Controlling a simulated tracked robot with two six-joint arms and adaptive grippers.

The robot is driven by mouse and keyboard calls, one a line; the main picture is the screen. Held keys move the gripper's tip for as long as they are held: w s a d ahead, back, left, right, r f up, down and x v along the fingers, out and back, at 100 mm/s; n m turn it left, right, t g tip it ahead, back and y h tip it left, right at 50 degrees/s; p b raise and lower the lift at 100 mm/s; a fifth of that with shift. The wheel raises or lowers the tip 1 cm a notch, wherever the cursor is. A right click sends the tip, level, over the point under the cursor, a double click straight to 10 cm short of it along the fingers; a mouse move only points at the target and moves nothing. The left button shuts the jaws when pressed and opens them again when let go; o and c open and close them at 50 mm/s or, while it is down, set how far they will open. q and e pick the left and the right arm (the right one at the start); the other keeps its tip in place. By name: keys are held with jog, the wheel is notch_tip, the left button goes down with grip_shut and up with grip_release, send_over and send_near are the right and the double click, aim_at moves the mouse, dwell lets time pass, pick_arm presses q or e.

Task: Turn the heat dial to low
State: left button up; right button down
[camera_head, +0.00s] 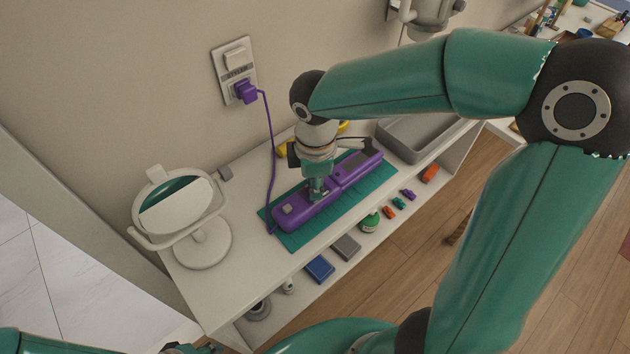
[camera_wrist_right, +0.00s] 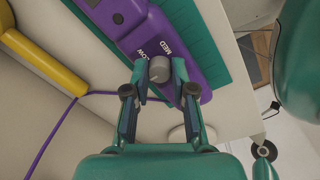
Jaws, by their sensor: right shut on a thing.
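The purple heat tool (camera_head: 345,176) lies on a teal mat (camera_head: 296,240) on the white counter. In the wrist view its body (camera_wrist_right: 190,75) carries the printed words LOW and MED beside a small grey dial (camera_wrist_right: 160,69). My right gripper (camera_head: 317,190) points down at the tool, and in the wrist view its fingertips (camera_wrist_right: 159,75) are closed on both sides of the dial. I cannot make out which word the dial points to. Only a small part of what appears to be my left gripper (camera_head: 190,348) shows at the bottom edge of the head view.
A purple plug (camera_head: 245,92) sits in the wall outlet, and its cord (camera_head: 270,150) runs down to the tool. A white round mirror (camera_head: 182,215) stands left of the mat. A yellow object (camera_wrist_right: 45,65) lies behind the tool.

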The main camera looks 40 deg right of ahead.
jog(key=m+b, duration=0.1)
jog(key=m, duration=0.2)
jog(key=shift+f+b, duration=0.1)
jog(key=shift+b, duration=0.2)
jog(key=m+b, duration=0.1)
jog(key=m, duration=0.3)
jog(key=m+b, duration=0.1)
jog(key=m, duration=0.2)
jog(key=shift+w+m+g, duration=0.1)
jog(key=shift+m+g, duration=0.2)
jog(key=shift+m+b, duration=0.45)
jog(key=shift+m, duration=1.05)
jog(key=c, duration=1)
grip_release()
jog(key=shift+o, duration=0.2)
